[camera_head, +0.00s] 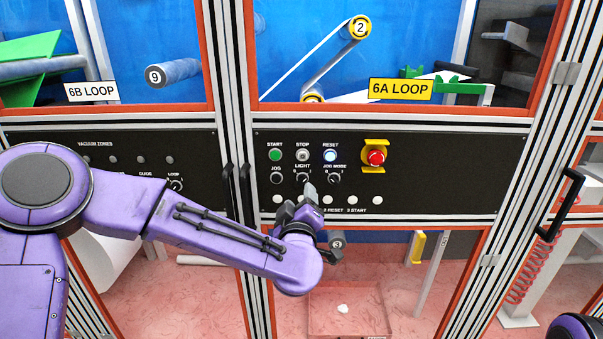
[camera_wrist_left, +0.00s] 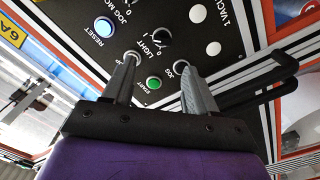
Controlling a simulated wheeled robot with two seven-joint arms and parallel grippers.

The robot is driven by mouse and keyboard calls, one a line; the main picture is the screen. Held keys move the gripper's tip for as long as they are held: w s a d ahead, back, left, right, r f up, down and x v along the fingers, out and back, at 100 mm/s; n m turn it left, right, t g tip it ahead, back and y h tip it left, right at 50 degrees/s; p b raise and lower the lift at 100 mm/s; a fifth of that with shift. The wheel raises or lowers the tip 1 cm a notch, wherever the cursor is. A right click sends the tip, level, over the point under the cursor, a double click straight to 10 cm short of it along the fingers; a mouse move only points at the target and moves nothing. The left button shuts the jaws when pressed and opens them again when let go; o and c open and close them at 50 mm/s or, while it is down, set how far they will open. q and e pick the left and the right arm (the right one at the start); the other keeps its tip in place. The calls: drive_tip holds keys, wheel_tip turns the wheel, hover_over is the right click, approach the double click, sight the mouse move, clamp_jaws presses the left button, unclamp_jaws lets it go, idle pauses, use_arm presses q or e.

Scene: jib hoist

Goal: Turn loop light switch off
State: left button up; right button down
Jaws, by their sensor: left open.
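The light switch is a small black rotary knob (camera_head: 303,178) under the LIGHT label on the black 6A loop control panel (camera_head: 450,165). In the left wrist view the same knob (camera_wrist_left: 160,38) shows just beyond the fingertips, roughly between them, with a white mark on it. My left gripper (camera_head: 309,191) is in front of the panel, just below the knob in the head view. In the left wrist view its two grey fingers (camera_wrist_left: 158,63) are spread with nothing held between them. Whether a fingertip touches the panel cannot be told. My right gripper is not in view.
A green START button (camera_head: 275,155), a STOP button (camera_head: 302,155), a lit RESET button (camera_head: 330,155) and a JOG MODE knob (camera_head: 334,178) crowd around. A red emergency stop (camera_head: 376,157) sits to the right. White buttons (camera_head: 352,200) line the panel's lower edge. Black door handles (camera_head: 244,185) protrude left.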

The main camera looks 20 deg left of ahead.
sight(301, 181)
use_arm(q)
drive_tip(key=p+x, duration=0.3)
drive_tip(key=x, duration=0.4)
drive_tip(key=shift+w+a, duration=0.1)
drive_tip(key=shift+w, duration=0.1)
drive_tip(key=shift+w+a+f, duration=0.15)
drive_tip(key=shift+w, duration=0.3)
drive_tip(key=c, duration=1.1)
